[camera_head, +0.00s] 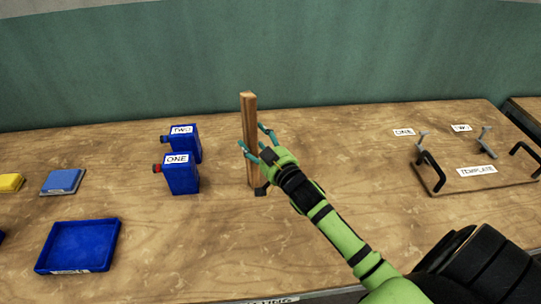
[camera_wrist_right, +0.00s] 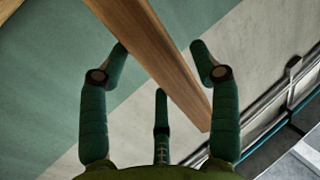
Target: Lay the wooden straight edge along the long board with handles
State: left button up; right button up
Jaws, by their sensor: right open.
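The wooden straight edge (camera_head: 249,120) stands upright near the middle of the table. A small dark piece (camera_head: 261,190) shows at its foot. My right gripper (camera_head: 252,137) is open, with its fingers around the straight edge about midway up. In the right wrist view the straight edge (camera_wrist_right: 160,60) runs diagonally between the spread fingers; I cannot tell whether any finger touches it. The board with two black handles (camera_head: 478,182), labelled TEMPLATE, lies flat at the right of the table. My left gripper is not in view.
Blue containers labelled TWO (camera_head: 184,132) and ONE (camera_head: 181,174) stand left of the straight edge. A blue tray (camera_head: 78,270), a blue block (camera_head: 62,181) and a yellow block (camera_head: 10,183) lie farther left. The table (camera_head: 350,140) is clear between the straight edge and the board.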

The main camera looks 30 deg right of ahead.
jog(key=s+b, duration=0.2)
jog(key=s, duration=0.7)
jog(key=shift+s, duration=0.15)
jog(key=shift+o, duration=0.6)
jog(key=shift+s+r, duration=0.1)
jog(key=shift+r, duration=0.1)
jog(key=p, duration=0.2)
send_near(255, 112)
jog(key=w, duration=0.5)
jog(key=shift+a+f, duration=0.1)
jog(key=shift+f, duration=0.1)
jog(key=shift+w+r, duration=0.2)
jog(key=shift+w, duration=0.1)
jog(key=w+p, duration=0.3)
jog(key=w, duration=0.2)
jog(key=shift+w+r, duration=0.15)
jog(key=shift+w, duration=0.5)
